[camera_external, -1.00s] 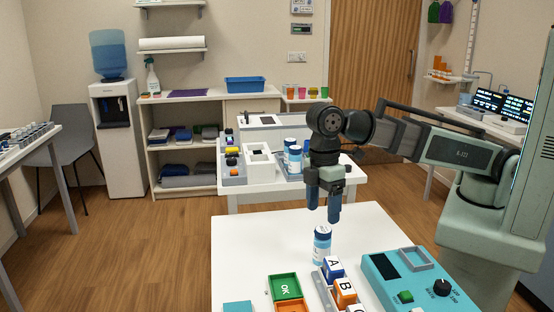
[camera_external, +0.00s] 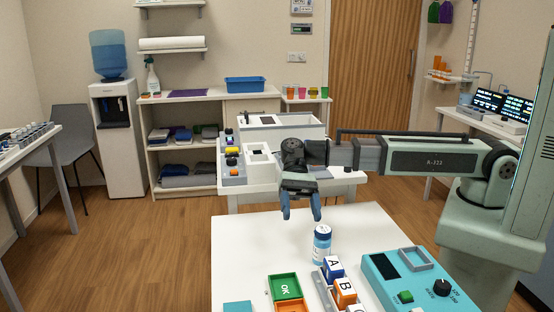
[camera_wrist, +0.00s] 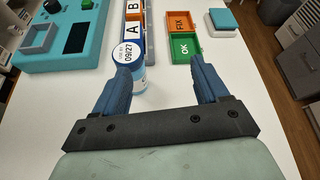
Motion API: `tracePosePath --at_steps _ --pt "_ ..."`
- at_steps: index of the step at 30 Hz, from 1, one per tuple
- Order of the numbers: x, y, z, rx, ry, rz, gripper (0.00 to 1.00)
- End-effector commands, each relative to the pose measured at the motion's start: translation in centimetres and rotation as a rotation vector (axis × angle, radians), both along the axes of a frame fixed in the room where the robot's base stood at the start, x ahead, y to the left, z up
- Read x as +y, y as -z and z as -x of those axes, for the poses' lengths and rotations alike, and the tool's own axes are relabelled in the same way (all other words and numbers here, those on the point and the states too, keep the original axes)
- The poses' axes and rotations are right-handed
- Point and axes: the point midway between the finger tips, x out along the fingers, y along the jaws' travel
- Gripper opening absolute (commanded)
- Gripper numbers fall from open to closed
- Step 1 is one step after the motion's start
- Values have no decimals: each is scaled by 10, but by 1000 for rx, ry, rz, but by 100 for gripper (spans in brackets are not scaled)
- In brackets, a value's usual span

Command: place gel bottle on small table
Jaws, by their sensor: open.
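A small bottle (camera_external: 322,247) with a blue and white body and a white cap stands upright on the white table (camera_external: 245,240) in front of me. In the wrist view the bottle (camera_wrist: 127,54) shows its cap, with "09/27" on it, close by the left finger. My gripper (camera_external: 301,213) is open and empty, with its blue fingers spread, above the table and to the left of the bottle in the external view. I cannot tell whether the left finger touches the bottle.
Lettered blocks (camera_external: 345,291) stand in a rack near the bottle. A teal device (camera_external: 405,283) is right of them, and a green OK tray (camera_external: 286,287) left. Behind is another white table (camera_external: 238,193) with boxes. The near table's left part is clear.

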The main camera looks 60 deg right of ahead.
Motion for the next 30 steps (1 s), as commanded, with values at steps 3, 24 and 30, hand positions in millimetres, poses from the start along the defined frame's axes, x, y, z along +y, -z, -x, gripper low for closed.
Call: tracePosePath --at_steps 3,24,30 --pt "-12 9 17 118 3 10 74" --pt "-1 25 55 233 -9 23 74" --pt "13 33 72 233 -10 23 74"
